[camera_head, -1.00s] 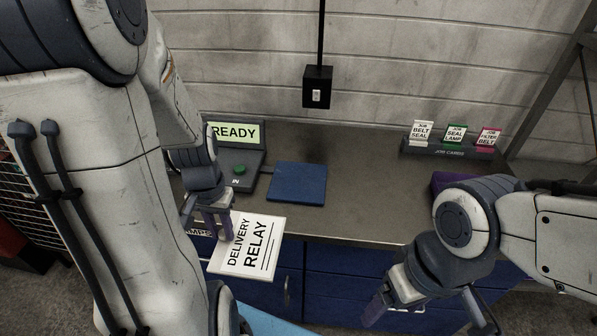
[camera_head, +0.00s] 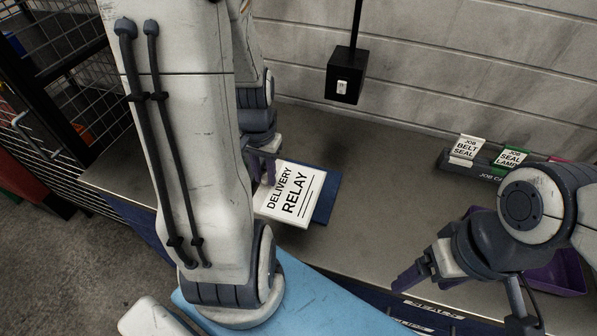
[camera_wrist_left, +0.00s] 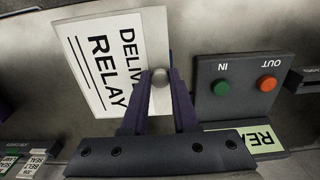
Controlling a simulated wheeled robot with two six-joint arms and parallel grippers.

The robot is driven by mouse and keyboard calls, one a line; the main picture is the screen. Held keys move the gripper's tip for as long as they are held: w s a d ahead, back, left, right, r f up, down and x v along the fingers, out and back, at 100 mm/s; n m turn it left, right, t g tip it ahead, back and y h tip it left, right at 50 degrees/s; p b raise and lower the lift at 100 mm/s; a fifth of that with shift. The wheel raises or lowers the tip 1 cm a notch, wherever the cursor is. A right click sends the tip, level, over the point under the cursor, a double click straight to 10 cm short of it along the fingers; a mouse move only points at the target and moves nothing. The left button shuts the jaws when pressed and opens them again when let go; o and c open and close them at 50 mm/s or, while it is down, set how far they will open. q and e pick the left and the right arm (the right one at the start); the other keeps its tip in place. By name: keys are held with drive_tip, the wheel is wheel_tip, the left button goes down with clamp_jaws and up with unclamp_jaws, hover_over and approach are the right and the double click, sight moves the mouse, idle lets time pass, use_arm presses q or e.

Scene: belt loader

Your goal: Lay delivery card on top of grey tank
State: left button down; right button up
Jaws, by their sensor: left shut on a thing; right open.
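The delivery card (camera_head: 290,208) is a white card lettered "DELIVERY RELAY". My left gripper (camera_head: 264,163) is shut on its edge; the card also shows in the left wrist view (camera_wrist_left: 84,62), with the fingers (camera_wrist_left: 159,78) at its edge beside a round grey knob-like part. In the head view the card overlaps the blue pad (camera_head: 327,195); I cannot tell whether they touch. My right gripper (camera_head: 440,285) is open and empty near the front edge of the bench at the right. I see no grey tank in either view.
The grey bench (camera_head: 385,170) is mostly clear in the middle. A job card rack (camera_head: 470,168) stands at the back right, with a purple bin (camera_head: 562,272) below it. A box with green and orange buttons (camera_wrist_left: 245,88) shows in the left wrist view. Wire mesh shelving (camera_head: 70,65) is at the left.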

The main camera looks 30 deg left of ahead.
sight(285, 162)
use_arm(q)
drive_tip(key=w+f, duration=0.2)
drive_tip(key=w, duration=0.1)
drive_tip(key=w+a+f+p, duration=0.1)
drive_tip(key=w+f, duration=0.1)
drive_tip(key=w, duration=0.1)
drive_tip(key=w+f, duration=0.2)
drive_tip(key=w, duration=0.1)
drive_tip(key=shift+w+a+p, duration=0.2)
drive_tip(key=shift+p, duration=0.15)
wheel_tip(285, 162, down, 4)
drive_tip(key=shift+r+p, duration=0.2)
drive_tip(key=shift+p, duration=0.3)
drive_tip(key=shift+f, duration=0.1)
drive_tip(key=shift+f, duration=0.1)
drive_tip(key=shift+f, duration=0.15)
drive_tip(key=c, duration=0.7)
unclamp_jaws()
drive_tip(key=shift+r, duration=0.2)
